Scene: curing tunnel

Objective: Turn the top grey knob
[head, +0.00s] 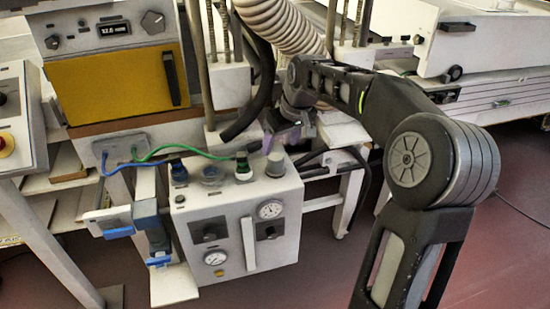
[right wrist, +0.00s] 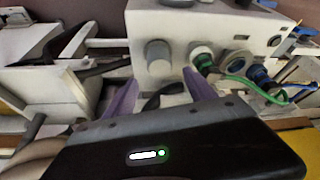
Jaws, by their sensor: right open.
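The top grey knob (head: 275,165) stands upright on the top face of a white control box (head: 238,203), near its back right corner. In the right wrist view the grey knob (right wrist: 158,55) shows beyond the fingertips, roughly between them sideways. My right gripper (head: 284,138) is open, its purple fingers close behind the knob in the head view. In the right wrist view my right gripper (right wrist: 159,88) has its fingers spread and nothing held between them. I cannot tell any contact with the knob. My left gripper is not in view.
Beside the knob are a green fitting (head: 242,167) with a green hose and blue fittings (head: 179,172). The box front has gauges (head: 271,209), dark knobs and a pale vertical handle (head: 248,243). A yellow-fronted unit (head: 138,78) and a ribbed hose (head: 280,22) stand behind.

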